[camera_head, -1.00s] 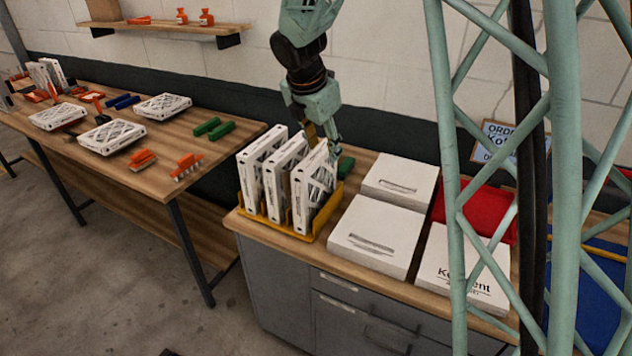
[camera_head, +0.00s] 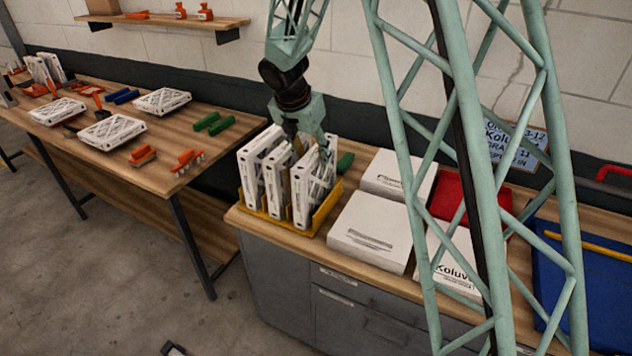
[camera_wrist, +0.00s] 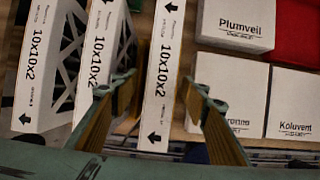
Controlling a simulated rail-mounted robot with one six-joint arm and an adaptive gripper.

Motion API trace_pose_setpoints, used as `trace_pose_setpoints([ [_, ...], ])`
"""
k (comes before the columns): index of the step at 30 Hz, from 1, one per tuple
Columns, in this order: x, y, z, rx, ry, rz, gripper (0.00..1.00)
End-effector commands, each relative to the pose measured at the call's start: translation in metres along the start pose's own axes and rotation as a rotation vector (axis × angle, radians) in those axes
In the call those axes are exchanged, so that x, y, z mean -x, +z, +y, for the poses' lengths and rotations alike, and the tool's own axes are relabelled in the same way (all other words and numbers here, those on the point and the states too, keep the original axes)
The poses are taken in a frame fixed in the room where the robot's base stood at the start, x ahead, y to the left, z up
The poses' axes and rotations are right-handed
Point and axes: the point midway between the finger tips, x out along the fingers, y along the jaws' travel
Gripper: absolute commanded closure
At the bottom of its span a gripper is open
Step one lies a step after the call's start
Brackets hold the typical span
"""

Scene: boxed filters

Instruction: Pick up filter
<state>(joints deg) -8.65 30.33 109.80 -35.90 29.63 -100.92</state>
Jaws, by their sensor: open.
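Several white boxed filters stand upright side by side in a yellow rack (camera_head: 326,207) on the workbench. The filter at the right end (camera_head: 303,197) also shows in the wrist view (camera_wrist: 163,78), marked 10x10x2. My gripper (camera_wrist: 165,108) is open, with one yellow-padded finger on each side of this filter's narrow edge. In the wrist view the left finger lies between it and the middle filter (camera_wrist: 98,60). A third filter (camera_wrist: 47,65) stands farther left. In the head view my wrist is above the rack, and the fingertips are mostly hidden. I cannot tell whether the fingers touch the filter.
A green block (camera_head: 345,162) sits behind the rack. A second table (camera_head: 165,150) at left carries flat filters and brushes. A blue bin (camera_head: 590,290) is at far right.

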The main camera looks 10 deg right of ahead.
Motion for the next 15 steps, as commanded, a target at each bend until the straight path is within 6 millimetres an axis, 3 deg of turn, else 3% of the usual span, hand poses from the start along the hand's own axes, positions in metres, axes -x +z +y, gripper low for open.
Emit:
trace_pose_setpoints([
  [8,-0.008,0.000,0.000,-0.001,-0.001,0.001,0.58],
  [15,-0.032,-0.001,-0.001,0.000,-0.002,0.001,0.58],
])
